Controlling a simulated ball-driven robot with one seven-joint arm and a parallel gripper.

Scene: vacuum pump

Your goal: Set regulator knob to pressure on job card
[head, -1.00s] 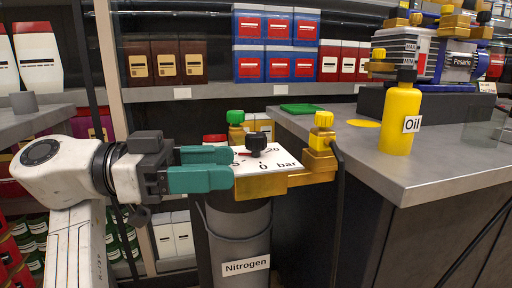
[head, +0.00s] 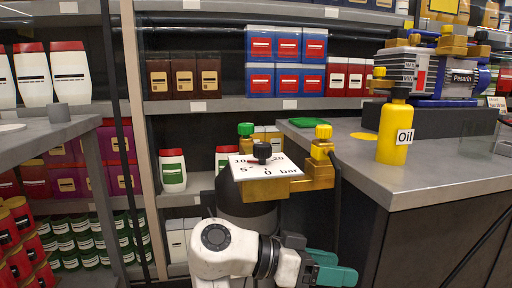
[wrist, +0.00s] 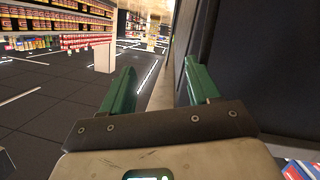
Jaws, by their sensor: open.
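The regulator knob (head: 262,152) is black and stands on a white dial plate (head: 240,170) marked with numbers and "bar". The dial sits on a brass regulator body (head: 285,187) on top of the dark nitrogen cylinder (head: 250,215), whose lower part is hidden by my arm. My gripper (head: 338,266), with green fingers, is low and in front of the cylinder, to the right of and below the knob, apart from it. In the wrist view my gripper (wrist: 158,85) is open and empty, facing floor and a dark panel. No job card is readable.
The grey counter (head: 440,180) at right holds a yellow oil bottle (head: 394,140) and a Pesarin pump (head: 445,75). Shelves with boxes and bottles stand behind. A green-capped fitting (head: 246,130) and a yellow-capped fitting (head: 323,135) flank the dial.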

